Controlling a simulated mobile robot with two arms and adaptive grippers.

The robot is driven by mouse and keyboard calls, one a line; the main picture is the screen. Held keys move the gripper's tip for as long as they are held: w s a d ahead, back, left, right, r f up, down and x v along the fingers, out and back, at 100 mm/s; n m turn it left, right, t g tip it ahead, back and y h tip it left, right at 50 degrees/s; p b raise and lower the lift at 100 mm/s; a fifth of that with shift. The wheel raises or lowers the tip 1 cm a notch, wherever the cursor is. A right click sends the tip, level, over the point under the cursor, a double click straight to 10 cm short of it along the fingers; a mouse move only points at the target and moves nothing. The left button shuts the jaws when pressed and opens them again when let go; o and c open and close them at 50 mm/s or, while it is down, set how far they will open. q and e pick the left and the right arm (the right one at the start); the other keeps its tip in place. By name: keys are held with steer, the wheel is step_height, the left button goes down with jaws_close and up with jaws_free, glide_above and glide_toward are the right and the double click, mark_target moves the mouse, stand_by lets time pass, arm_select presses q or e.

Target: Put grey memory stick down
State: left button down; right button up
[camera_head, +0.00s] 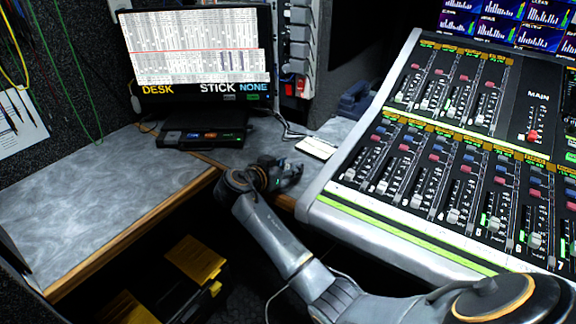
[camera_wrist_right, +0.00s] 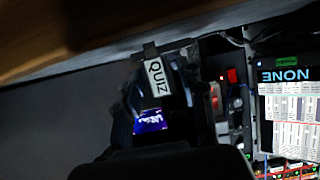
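My right gripper (camera_head: 285,178) is over the front edge of the desk (camera_head: 85,195), left of the mixing console, its fingers small and dark. In the right wrist view a small dark-grey stick with a pale label reading QUIZ (camera_wrist_right: 155,78) sits between the dark fingers of the right gripper (camera_wrist_right: 160,75), which look shut on it. The stick cannot be made out clearly in the head view. A monitor (camera_head: 200,55) at the back reads DESK and STICK NONE. My left gripper is not in view.
A dark box with small lit buttons (camera_head: 200,137) stands below the monitor. A white card (camera_head: 315,148) lies beside the mixing console (camera_head: 440,150). The left desk surface is clear. A dark case with yellow parts (camera_head: 195,260) is below the desk.

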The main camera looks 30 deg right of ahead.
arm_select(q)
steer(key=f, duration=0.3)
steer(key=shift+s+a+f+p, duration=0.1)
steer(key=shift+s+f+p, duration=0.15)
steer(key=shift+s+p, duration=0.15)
arm_select(e)
steer(key=v, duration=1.2)
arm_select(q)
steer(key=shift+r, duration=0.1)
